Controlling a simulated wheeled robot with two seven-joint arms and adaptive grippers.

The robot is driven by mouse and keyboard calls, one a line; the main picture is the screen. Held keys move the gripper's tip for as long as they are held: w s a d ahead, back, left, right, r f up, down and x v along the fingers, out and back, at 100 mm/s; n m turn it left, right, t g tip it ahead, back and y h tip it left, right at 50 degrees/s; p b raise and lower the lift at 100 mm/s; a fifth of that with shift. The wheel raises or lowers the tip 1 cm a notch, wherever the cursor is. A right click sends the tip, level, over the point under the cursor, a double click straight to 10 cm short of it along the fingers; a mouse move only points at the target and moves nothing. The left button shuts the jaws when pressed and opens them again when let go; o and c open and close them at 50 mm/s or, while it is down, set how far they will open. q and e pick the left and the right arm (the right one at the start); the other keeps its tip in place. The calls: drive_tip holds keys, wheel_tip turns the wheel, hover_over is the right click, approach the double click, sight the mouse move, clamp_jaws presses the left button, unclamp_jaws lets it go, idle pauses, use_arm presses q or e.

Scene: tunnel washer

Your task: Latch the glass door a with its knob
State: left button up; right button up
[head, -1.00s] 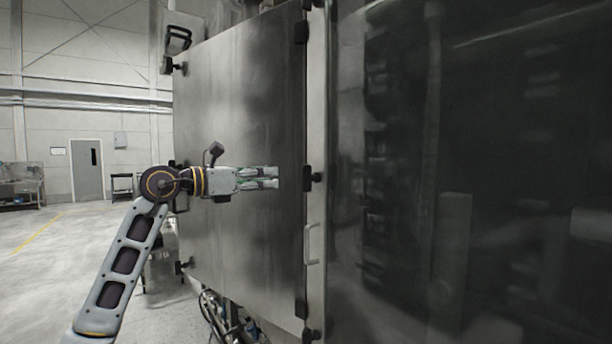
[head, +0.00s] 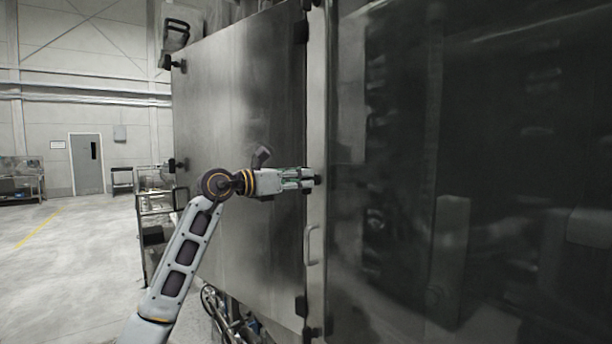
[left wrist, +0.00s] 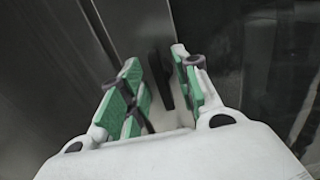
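The glass door (head: 480,130) is a large dark pane filling the right of the head view, with a pale metal frame strip along its left edge. It looks flush beside the steel panel. A small black knob (head: 317,180) sits on that strip at mid height. My left gripper (head: 309,180) reaches in from the left with its fingertips at the knob. In the left wrist view its green-padded fingers (left wrist: 160,88) are apart, with the dark elongated knob (left wrist: 162,78) between them near the tips. I cannot tell whether the pads touch it. My right gripper is not in view.
A pale bar handle (head: 312,245) is on the frame strip below the knob. Another black knob (head: 313,334) is lower down. A broad steel panel (head: 240,110) stands behind my left arm. A dark cart (head: 155,225) stands left; open floor lies beyond.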

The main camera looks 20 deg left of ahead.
use_arm(q)
drive_tip(key=shift+x, duration=1.1)
clamp_jaws()
